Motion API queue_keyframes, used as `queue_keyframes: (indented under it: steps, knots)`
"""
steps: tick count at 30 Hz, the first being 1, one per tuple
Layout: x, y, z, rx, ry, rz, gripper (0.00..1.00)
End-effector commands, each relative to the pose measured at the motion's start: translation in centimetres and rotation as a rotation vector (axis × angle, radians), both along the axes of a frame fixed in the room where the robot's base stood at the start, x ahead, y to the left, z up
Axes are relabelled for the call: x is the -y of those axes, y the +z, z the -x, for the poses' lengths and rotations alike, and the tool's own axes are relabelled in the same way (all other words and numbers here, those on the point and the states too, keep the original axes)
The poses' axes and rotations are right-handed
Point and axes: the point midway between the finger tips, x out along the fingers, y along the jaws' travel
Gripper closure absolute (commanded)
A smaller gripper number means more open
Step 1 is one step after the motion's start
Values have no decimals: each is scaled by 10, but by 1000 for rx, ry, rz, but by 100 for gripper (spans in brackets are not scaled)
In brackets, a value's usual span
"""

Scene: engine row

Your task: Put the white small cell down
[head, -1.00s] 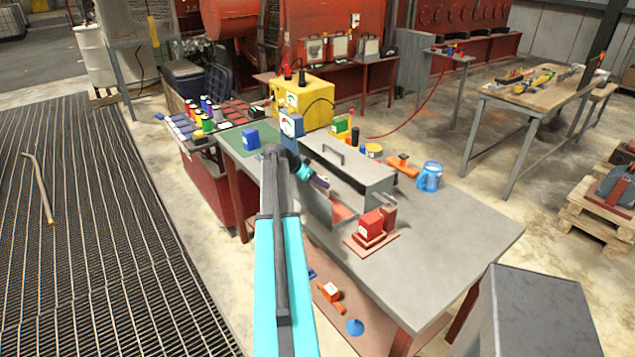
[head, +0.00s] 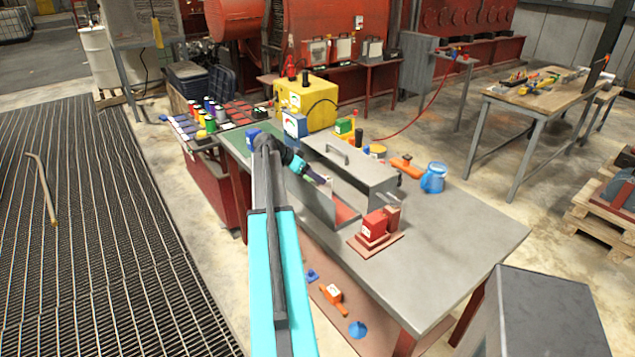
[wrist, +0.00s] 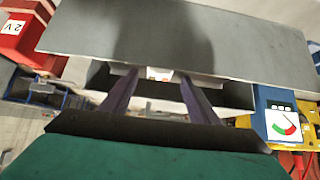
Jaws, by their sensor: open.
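My gripper (wrist: 160,88) is open, its two dark fingers reaching in at the open side of a grey metal box. In the head view the gripper (head: 320,179) is at the box's left side, under its lid. A small white thing (wrist: 161,73), which looks like the white small cell, shows in the wrist view between and just beyond the fingertips. The fingers appear apart from it. In the head view the cell cannot be made out. The grey box (head: 362,180) has a handle on top and stands on the grey workbench (head: 455,240).
A red block marked 2 V (wrist: 15,32) sits on a plate near the box; it also shows in the head view (head: 375,225). A blue meter (head: 295,123) and a yellow unit (head: 305,98) stand behind the box. The bench's front right is clear.

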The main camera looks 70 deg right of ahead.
Motion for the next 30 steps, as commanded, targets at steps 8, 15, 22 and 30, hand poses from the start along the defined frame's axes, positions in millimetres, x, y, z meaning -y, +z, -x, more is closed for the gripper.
queue_keyframes:
  steps: [8, 15, 22, 30]
  knots:
    - [-25, 27, -16, 2, 1, 1, 45]
    - [-37, 42, -23, 1, -1, 0, 45]
    - [-39, 46, -25, 0, -1, -1, 45]
    - [-39, 45, -24, 0, -1, -1, 45]
